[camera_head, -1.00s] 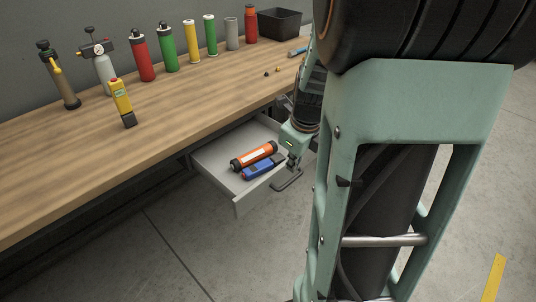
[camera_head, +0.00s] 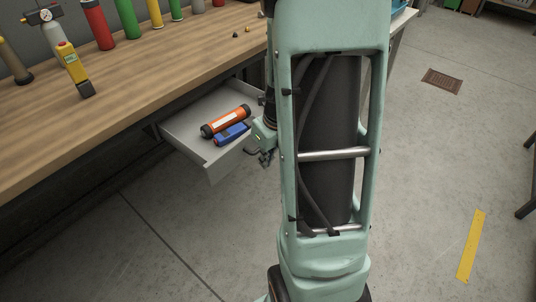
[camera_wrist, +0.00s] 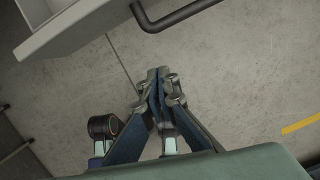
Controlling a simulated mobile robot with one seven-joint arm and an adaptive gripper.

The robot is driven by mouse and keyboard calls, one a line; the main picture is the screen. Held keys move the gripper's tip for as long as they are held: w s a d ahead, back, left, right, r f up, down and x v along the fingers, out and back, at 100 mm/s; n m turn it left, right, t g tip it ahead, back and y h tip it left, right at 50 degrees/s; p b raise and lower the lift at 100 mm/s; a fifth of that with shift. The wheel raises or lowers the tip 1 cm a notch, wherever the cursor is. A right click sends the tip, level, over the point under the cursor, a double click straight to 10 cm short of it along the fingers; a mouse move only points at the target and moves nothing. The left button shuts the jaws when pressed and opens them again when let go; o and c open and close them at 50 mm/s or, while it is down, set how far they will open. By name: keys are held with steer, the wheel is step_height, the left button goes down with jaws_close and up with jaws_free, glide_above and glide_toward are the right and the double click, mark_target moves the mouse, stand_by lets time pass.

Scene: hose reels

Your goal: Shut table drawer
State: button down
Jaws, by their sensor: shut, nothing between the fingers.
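The table drawer (camera_head: 205,172) is pulled out from under the wooden workbench (camera_head: 150,70). An orange and black cylinder (camera_head: 226,121) and a blue device (camera_head: 232,134) lie inside it. My gripper (camera_head: 267,160) is at the drawer's front right, partly hidden by my arm. In the wrist view my gripper (camera_wrist: 158,76) is shut and empty, with its fingertips pointing toward the drawer front. The dark drawer handle (camera_wrist: 178,17) shows just beyond the fingertips, apart from them in that picture. The drawer's pale corner (camera_wrist: 50,35) is at the upper left.
The concrete floor before the drawer is clear. A yellow floor strip (camera_head: 471,245) lies at the right.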

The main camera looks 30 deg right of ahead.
mark_target(258, 152)
steer(key=shift+w+a+f, duration=0.1)
steer(key=shift+w+a, duration=0.05)
steer(key=shift+w, duration=0.75)
steer(key=shift+w+a, duration=0.1)
steer(key=shift+w, duration=0.75)
steer(key=shift+w, duration=0.1)
